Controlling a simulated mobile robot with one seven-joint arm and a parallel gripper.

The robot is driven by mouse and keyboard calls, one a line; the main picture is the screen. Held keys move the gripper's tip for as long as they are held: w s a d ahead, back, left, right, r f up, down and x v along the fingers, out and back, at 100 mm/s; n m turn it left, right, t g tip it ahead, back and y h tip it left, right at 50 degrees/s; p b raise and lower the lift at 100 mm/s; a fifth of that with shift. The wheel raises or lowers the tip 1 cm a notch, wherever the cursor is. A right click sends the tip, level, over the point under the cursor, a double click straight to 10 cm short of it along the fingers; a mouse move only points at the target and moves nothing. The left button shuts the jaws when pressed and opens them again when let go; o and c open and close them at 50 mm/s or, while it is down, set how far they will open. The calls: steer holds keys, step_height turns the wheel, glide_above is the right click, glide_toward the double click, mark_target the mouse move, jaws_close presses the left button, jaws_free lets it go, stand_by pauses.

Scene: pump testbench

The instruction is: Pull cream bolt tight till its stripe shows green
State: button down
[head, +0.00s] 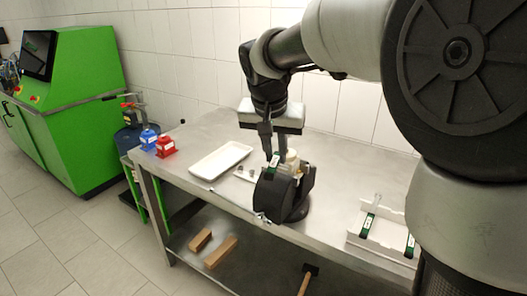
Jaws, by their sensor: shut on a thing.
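My gripper (269,150) points down over the metal workbench (335,160). Its fingers are close together on a dark tool with a green and white band (274,160). The tool reaches down to a black fixture (283,194) on the bench. A cream part (292,158) shows behind the top of the fixture, partly hidden. The cream bolt and its stripe cannot be made out at this size. The contact between tool and bolt is hidden by the fixture.
A white tray (221,160) lies left of the fixture. A blue (148,139) and a red object (165,147) stand at the left end. A white holder (384,236) with green-banded items is at right. Wooden blocks (221,252) and a hammer (308,276) lie below.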

steer(key=d+f+n+y+b, duration=0.1)
steer(key=d+f+n+b, duration=0.1)
steer(key=d+n, duration=0.2)
steer(key=shift+s+d+f+n+y, duration=0.35)
steer(key=shift+d+f+n+y, duration=0.05)
steer(key=shift+d, duration=0.7)
steer(key=shift+f+b, duration=0.8)
steer(key=shift+f, duration=0.25)
stand_by(0.7)
steer(key=c, duration=2.4)
jaws_free()
steer(key=shift+c, duration=0.2)
jaws_close()
steer(key=shift+a, duration=0.1)
steer(key=shift+a+m, duration=0.4)
steer(key=shift+a, duration=0.3)
